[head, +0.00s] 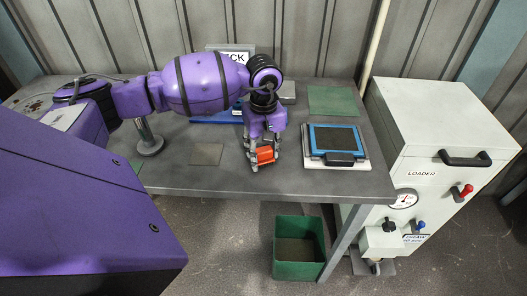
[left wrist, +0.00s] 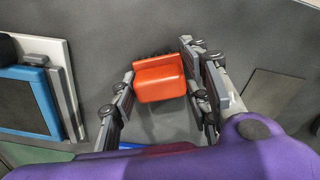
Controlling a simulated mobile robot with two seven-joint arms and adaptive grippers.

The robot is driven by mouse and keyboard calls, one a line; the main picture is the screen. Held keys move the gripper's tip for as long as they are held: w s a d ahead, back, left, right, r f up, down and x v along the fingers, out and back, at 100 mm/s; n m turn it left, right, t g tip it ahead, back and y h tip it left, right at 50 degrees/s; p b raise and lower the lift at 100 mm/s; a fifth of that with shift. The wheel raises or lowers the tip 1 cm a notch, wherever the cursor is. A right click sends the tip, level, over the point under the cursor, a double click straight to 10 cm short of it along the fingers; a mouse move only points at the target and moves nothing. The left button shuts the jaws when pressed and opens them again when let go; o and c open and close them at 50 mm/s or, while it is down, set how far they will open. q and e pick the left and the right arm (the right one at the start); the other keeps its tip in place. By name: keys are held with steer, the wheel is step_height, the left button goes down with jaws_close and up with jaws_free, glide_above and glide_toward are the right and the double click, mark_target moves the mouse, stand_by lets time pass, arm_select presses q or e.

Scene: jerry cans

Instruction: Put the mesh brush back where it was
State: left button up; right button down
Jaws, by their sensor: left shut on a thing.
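An orange block (head: 265,153) with a dark toothed edge, which looks like the mesh brush, is between the fingers of my left gripper (head: 262,160). The gripper points down near the front middle of the table and is shut on it. In the left wrist view the orange block (left wrist: 160,80) sits between the two finger pads (left wrist: 158,92). I cannot tell whether its underside touches the table. My right gripper is not in view.
A blue-framed screen (head: 335,138) on a white base stands right of the gripper. A thin grey-brown square (head: 207,154) lies to its left, a green mat (head: 333,100) at the back right. A green bin (head: 299,265) is below the table's front edge, a white loader cabinet (head: 440,130) right.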

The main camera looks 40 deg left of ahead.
mark_target(263, 149)
arm_select(q)
steer(key=o, duration=1.1)
steer(key=shift+f, duration=0.1)
steer(key=shift+r, duration=0.75)
step_height(263, 149, up, 10)
steer(key=shift+f+b, duration=0.25)
steer(key=shift+b, duration=0.05)
steer(key=shift+r, duration=0.7)
steer(key=shift+s+f, duration=0.1)
